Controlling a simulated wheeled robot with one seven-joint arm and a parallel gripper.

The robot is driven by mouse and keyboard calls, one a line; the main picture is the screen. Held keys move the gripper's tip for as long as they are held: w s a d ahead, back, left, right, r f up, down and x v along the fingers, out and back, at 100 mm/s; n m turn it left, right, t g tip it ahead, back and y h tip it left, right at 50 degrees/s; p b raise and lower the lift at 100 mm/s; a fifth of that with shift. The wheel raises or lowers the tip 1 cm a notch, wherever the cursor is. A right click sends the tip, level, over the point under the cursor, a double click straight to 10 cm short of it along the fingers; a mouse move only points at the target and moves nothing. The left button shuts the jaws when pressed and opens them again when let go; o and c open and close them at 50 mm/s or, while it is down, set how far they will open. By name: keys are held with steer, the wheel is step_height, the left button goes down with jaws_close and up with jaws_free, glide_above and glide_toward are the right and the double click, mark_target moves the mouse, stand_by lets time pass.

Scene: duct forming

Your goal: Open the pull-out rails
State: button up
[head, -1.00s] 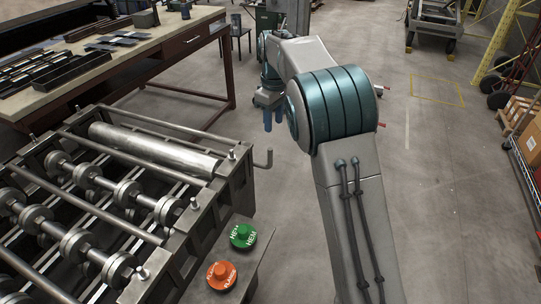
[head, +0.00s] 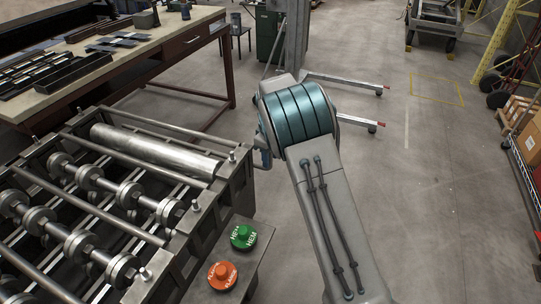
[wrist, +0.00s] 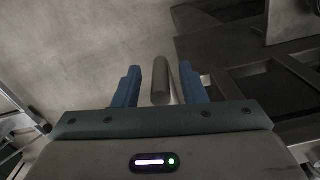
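The forming machine (head: 205,215) stands at the left in the head view, with rollers and long bars. A thin bar (head: 165,128) runs along its far side toward my arm; the hooked end seen there earlier is now hidden behind my arm. In the wrist view, a grey upright rod end (wrist: 160,82), apparently that handle, stands between the two blue fingers of my gripper (wrist: 160,88). The fingers are apart, with a gap showing on each side of the rod. In the head view, only a bit of blue shows beside my arm at the machine's corner.
A green button (head: 243,236) and an orange button (head: 222,275) sit on a ledge at the machine's near right corner. A workbench (head: 190,47) with metal parts stands behind. The floor (head: 430,190) to the right is clear.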

steer(key=shift+f, duration=0.25)
jaws_close()
